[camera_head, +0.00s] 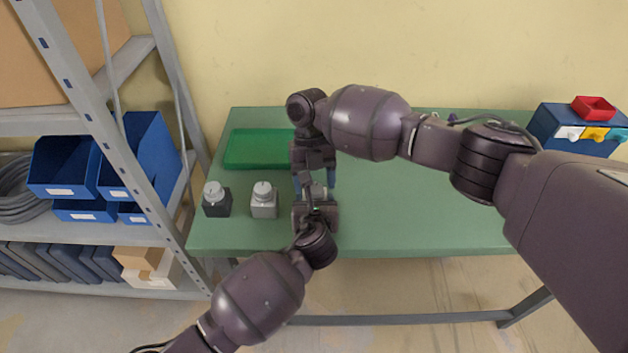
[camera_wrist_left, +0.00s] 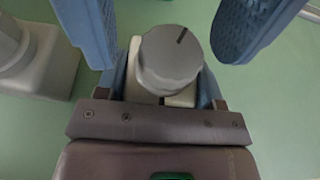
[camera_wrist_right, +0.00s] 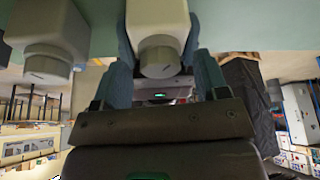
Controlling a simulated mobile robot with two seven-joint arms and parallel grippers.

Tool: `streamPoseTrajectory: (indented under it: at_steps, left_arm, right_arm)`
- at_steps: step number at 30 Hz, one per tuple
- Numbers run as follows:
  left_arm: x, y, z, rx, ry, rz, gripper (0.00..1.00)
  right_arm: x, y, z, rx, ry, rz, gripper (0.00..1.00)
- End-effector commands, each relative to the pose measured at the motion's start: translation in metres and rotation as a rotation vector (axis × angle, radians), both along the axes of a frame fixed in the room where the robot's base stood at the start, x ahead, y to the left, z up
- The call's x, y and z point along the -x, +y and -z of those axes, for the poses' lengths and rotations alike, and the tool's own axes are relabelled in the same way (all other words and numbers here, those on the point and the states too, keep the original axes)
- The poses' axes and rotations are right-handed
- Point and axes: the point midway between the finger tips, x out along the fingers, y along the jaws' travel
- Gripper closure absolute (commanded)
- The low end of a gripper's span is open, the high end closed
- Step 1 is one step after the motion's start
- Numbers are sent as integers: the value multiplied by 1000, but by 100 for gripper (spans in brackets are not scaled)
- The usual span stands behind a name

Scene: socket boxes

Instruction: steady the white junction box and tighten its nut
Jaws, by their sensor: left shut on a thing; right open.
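The white junction box (camera_wrist_right: 158,16) stands on the green table, mostly hidden by my grippers in the head view. Its round grey nut (camera_wrist_left: 170,55) has a dark mark on top; it also shows in the right wrist view (camera_wrist_right: 160,56). My left gripper (camera_head: 316,204) comes from the table's front edge and is shut on the box, its blue fingers at the box's sides. My right gripper (camera_head: 314,184) points down over the box. Its blue fingers are open, one on each side of the nut, apart from it in the left wrist view.
A grey box with a round top (camera_head: 264,201) and a dark box (camera_head: 217,201) stand just left. A green tray (camera_head: 255,150) lies behind them. Blue drawers with a red bin (camera_head: 594,108) stand far right. A metal shelf (camera_head: 98,110) is left. The table's right half is mostly clear.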

Motion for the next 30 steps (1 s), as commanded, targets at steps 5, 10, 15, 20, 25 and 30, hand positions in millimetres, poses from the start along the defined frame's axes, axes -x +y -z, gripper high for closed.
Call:
streamPoseTrajectory:
  at_steps: [5, 10, 15, 20, 25, 30]
  left_arm:
    - [0, 0, 0, 0, 0, 0, 67]
    - [0, 0, 0, 0, 0, 0, 67]
    - [0, 0, 0, 0, 0, 0, 67]
    - [0, 0, 0, 0, 0, 0, 67]
    - [0, 0, 0, 0, 0, 0, 67]
    - [0, 0, 0, 0, 0, 0, 67]
  right_arm:
    - [1, 0, 2, 0, -1, 0, 33]
    - [1, 0, 2, 0, -1, 0, 37]
    - [1, 0, 2, 0, 0, 0, 63]
    - [1, 0, 2, 0, 0, 0, 83]
    - [1, 0, 2, -2, -1, 17, 83]
    - [1, -1, 2, -2, 1, 84, 83]
